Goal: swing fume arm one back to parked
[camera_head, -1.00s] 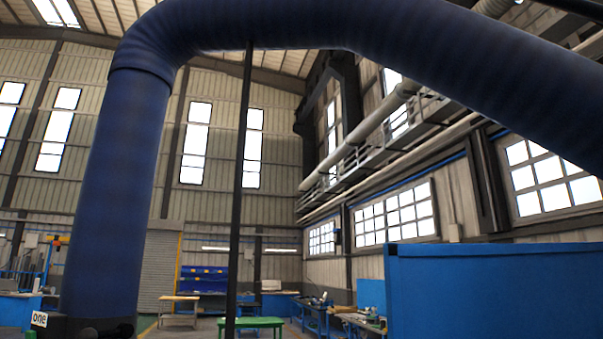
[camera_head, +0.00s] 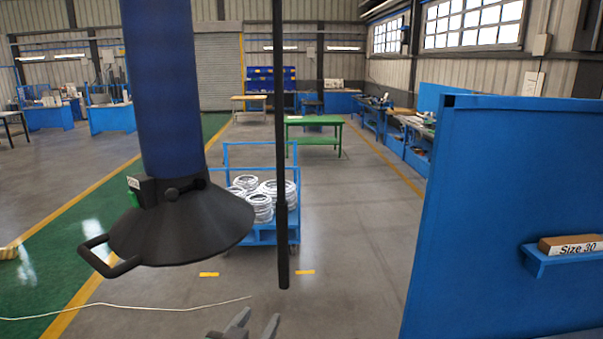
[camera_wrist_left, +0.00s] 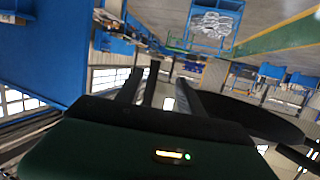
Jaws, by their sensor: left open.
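Fume arm one is a thick blue hose (camera_head: 160,85) that hangs down at the left of the head view. It ends in a wide black conical hood (camera_head: 180,228) with a black loop handle (camera_head: 105,262) on its left side. A small label (camera_head: 133,183) sits at the hood's neck, too oblique to read now. My left gripper (camera_head: 258,320) is open and empty at the bottom edge, below and right of the hood and apart from it. In the left wrist view its fingers (camera_wrist_left: 155,88) are spread, with the dark hood (camera_wrist_left: 255,115) at the right. My right gripper is not seen.
A thin black pole (camera_head: 280,150) hangs right of the hood. A blue cart (camera_head: 262,237) with coils stands behind. A blue panel (camera_head: 480,200) with a small shelf (camera_head: 565,262) fills the right. A green table (camera_head: 315,123) stands farther back.

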